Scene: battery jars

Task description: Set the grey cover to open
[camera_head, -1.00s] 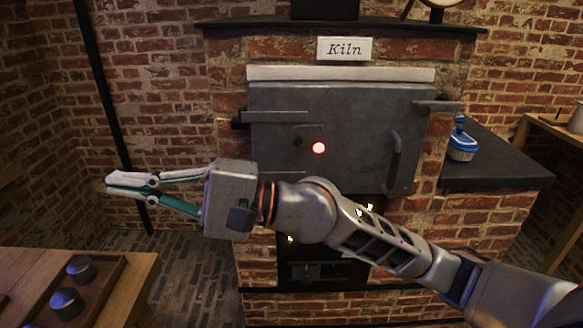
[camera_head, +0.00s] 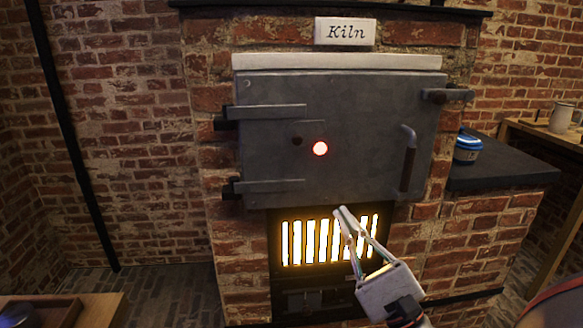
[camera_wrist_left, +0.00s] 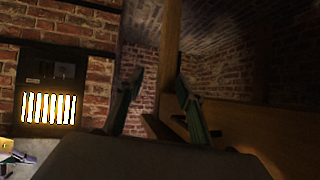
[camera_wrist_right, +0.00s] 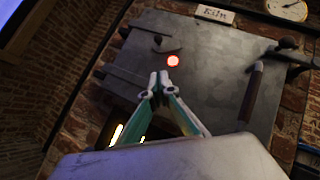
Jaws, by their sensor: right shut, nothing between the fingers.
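The small grey cover (camera_head: 308,131) is a plate with a dark pivot on the grey kiln door (camera_head: 370,110). The plate and spot also show in the right wrist view (camera_wrist_right: 170,48). The door looks shut, with a handle (camera_head: 408,160) at its right. My right gripper (camera_head: 339,210) is shut and empty, its fingertips in front of the door's lower edge, below the spot. My left gripper (camera_wrist_left: 159,73) is open and empty in the left wrist view, away from the door.
A bright barred grate (camera_head: 325,240) is below the door. A wooden table (camera_head: 105,308) is at the lower left. A latch (camera_head: 447,96) sticks out at the door's upper right.

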